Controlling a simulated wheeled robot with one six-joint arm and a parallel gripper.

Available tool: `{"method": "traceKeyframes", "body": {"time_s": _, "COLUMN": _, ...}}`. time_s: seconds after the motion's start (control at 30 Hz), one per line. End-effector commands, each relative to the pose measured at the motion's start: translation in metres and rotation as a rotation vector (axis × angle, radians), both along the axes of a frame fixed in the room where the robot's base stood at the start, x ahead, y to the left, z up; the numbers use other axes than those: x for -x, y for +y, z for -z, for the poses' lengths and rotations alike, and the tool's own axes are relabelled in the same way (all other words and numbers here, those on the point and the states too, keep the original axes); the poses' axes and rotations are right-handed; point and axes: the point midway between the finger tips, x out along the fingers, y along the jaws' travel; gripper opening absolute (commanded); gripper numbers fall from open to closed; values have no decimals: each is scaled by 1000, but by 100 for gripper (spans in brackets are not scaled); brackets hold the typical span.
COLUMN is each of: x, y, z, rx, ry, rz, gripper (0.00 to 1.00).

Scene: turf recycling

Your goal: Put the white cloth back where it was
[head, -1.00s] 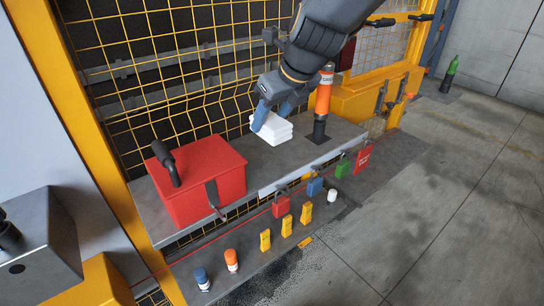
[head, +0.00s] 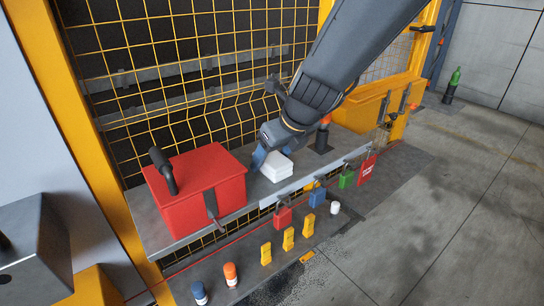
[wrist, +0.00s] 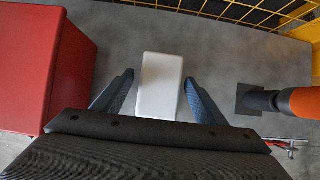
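The white cloth (head: 276,166) is a folded, layered block on the grey shelf, to the right of the red box and close to the shelf's front edge. In the wrist view the cloth (wrist: 160,85) lies between the two blue fingers. My gripper (head: 264,157) is low at the cloth. In the wrist view my gripper (wrist: 160,77) has a finger on each side of it, with narrow gaps, so it looks open. The cloth's far side is partly hidden by a finger in the head view.
A red box (head: 205,190) stands left of the cloth. Padlocks (head: 318,196) hang along the shelf front. Yellow wire mesh (head: 190,65) closes the back.

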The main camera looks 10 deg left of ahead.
Motion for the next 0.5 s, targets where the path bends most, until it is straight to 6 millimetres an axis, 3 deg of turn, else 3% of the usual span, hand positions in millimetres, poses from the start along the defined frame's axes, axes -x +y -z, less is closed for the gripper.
{"method": "traceKeyframes", "body": {"time_s": 0.33, "x": 0, "y": -1, "z": -4, "rx": -1, "ry": -2, "rz": 1, "gripper": 66}}
{"method": "traceKeyframes", "body": {"time_s": 0.5, "x": 7, "y": -8, "z": -23, "rx": -3, "ry": -4, "rz": 0, "gripper": 66}}
